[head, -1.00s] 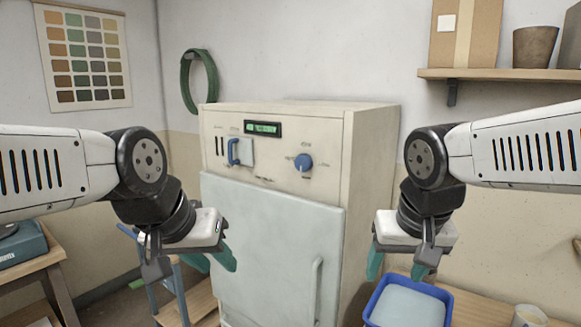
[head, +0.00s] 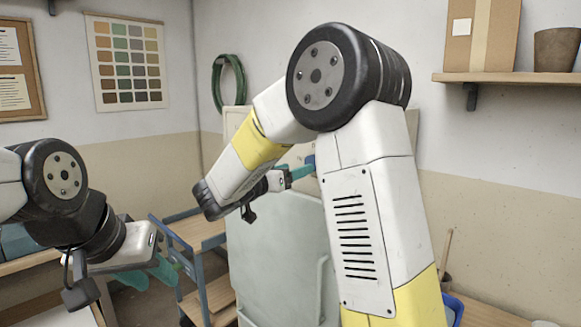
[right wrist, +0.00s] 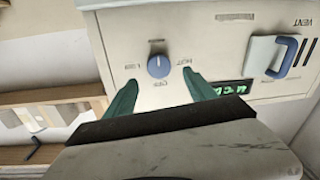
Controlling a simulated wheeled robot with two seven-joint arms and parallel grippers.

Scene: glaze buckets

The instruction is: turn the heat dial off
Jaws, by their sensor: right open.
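The heat dial is a round blue knob (right wrist: 158,66) on the cream kiln panel, with a pale pointer line; the right wrist view shows the panel upside down. In the head view the right gripper (head: 302,172) is at the panel, and my arm hides most of the dial (head: 310,160). My left gripper (head: 152,272) is open and empty at the left, away from the kiln.
A blue vent handle (right wrist: 287,58) on a pale plate and a green-lettered display (right wrist: 232,90) sit beside the dial on the panel. The kiln door (head: 275,240) is closed below. A blue-framed wooden cart (head: 190,232) stands left of the kiln.

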